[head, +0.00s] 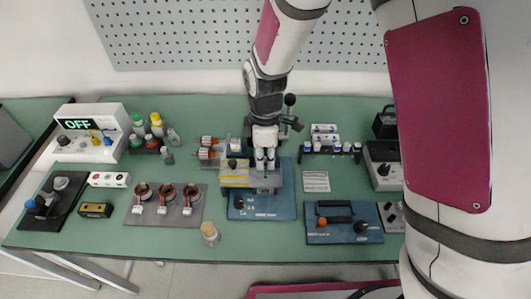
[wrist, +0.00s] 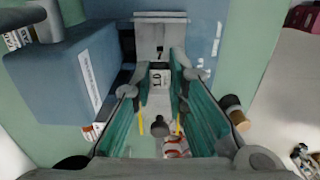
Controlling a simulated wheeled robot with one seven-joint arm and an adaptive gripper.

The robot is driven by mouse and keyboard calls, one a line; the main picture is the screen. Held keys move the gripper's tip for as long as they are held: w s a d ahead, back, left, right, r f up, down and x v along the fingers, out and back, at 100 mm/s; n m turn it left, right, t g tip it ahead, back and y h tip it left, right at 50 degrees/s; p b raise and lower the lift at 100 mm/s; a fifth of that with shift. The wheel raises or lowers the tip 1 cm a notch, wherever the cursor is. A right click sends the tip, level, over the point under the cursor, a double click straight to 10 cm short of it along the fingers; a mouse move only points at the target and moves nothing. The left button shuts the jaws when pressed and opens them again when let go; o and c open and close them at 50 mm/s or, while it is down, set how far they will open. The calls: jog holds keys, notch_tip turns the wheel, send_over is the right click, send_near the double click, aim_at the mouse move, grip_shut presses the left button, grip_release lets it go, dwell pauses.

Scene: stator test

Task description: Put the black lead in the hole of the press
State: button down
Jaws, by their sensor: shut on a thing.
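The press (head: 262,207), with a blue base and a grey block, stands mid-table. A yellow-striped part with a black knob sits at its left. My gripper (head: 265,160) is directly over the press, pointing down. In the wrist view its two teal-padded fingers (wrist: 157,88) are shut on a small part. A pale piece with a dark mark (wrist: 160,78) shows between the fingertips, but I cannot tell whether it is the held part. The black lead cannot be made out clearly in either view, and the press hole is hidden.
A grey plate with coil parts (head: 166,206) lies left of the press. A blue fixture (head: 342,236) and a printed card (head: 316,181) are at the right. A cork-topped jar (head: 210,234) stands near the front edge.

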aim_at(266, 174)
jog(key=shift+f+b, duration=0.4)
jog(key=shift+f, duration=0.55)
dwell(1.2)
jog(key=shift+f+b, duration=0.4)
jog(key=shift+f, duration=0.5)
jog(key=shift+f, duration=0.15)
jog(key=shift+f+b, duration=0.45)
jog(key=shift+f, duration=0.35)
jog(key=c, duration=1.5)
grip_release()
